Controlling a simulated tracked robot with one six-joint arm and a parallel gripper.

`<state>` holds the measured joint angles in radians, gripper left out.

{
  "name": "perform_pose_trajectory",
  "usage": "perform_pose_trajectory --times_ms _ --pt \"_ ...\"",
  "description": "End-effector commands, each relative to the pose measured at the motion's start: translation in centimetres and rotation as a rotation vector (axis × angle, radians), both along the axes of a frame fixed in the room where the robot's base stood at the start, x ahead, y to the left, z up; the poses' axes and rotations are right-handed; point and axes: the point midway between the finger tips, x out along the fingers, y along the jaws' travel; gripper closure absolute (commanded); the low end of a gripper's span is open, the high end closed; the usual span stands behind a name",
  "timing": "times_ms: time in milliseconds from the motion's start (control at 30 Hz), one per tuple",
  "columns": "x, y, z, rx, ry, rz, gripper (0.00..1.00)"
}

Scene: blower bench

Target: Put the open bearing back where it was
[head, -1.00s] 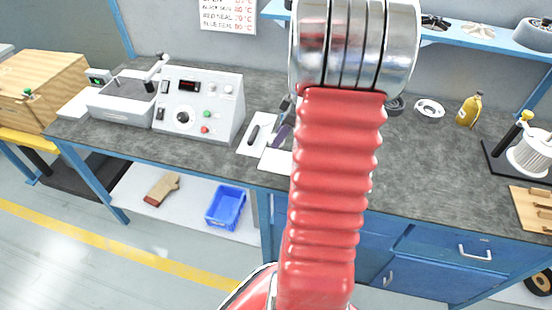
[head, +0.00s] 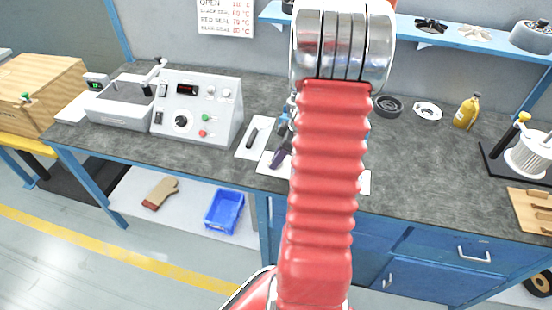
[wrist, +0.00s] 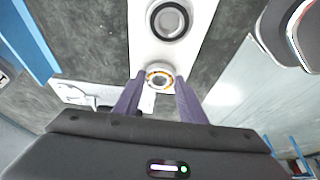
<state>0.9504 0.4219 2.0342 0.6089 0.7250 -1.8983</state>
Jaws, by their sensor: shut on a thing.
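The open bearing (wrist: 160,78), a small pale ring with orange-brown parts showing inside, sits between the two purple fingers of my gripper (wrist: 160,84) in the wrist view. My gripper is shut on it. The bearing shows at the near end of a white sheet (wrist: 145,45); I cannot tell its height above it. Another bearing (wrist: 168,20), with a dark ring face, lies on that sheet just beyond. In the head view, one purple finger (head: 280,158) shows left of my red arm; the arm hides the held bearing.
A grey control box (head: 205,105) stands left on the bench (head: 430,165). A white card (head: 254,137) with a black tool lies nearby. A dark ring (head: 388,106), a white ring part (head: 428,110) and a yellow bottle (head: 467,110) stand behind right. The bench's right middle is clear.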

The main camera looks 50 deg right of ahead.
Motion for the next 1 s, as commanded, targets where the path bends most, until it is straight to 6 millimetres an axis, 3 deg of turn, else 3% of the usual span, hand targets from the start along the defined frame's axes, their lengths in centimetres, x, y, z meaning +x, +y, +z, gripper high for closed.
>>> perform_pose_trajectory --times_ms 400,433,667,1000 --pt "0.04 -0.01 -0.56 -0.001 0.000 0.000 0.92" --pt "0.04 -0.01 -0.54 -0.001 -0.001 0.001 0.61" --pt "0.04 0.00 -0.51 -0.001 -0.001 0.001 0.45" --pt "0.06 -0.02 -0.24 -0.002 -0.001 0.001 0.44"
